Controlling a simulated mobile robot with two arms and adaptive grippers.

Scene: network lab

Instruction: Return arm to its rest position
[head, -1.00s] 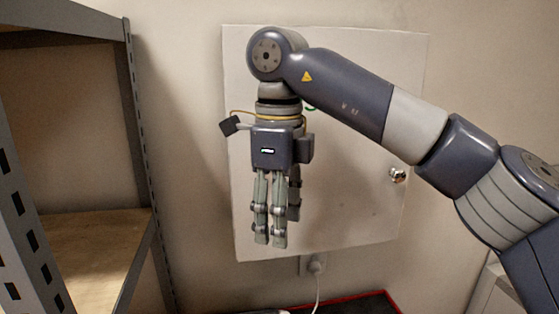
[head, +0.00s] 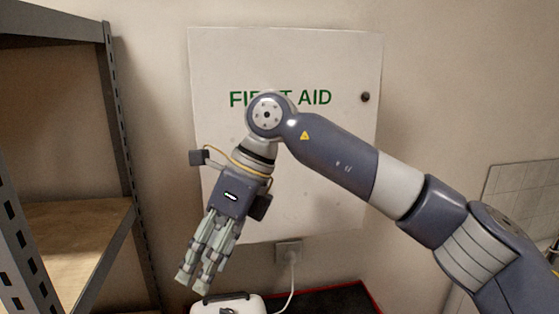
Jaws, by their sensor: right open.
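My right arm (head: 345,165) comes in from the right and reaches across the front of a white cabinet. My right gripper (head: 196,280) hangs from its wrist, with its fingers pointing down and to the left. It is open, and nothing shows between its fingers. The fingertips appear just above and left of a white case in the picture; I cannot tell the gap in depth. My left gripper is not in view.
The white cabinet (head: 325,200) on the wall reads FIRST AID, partly hidden by my arm. A metal shelf (head: 122,130) stands left. Below are the white case (head: 250,306), a wall socket (head: 288,252) with a white cable, and a dark, red-edged surface (head: 335,299).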

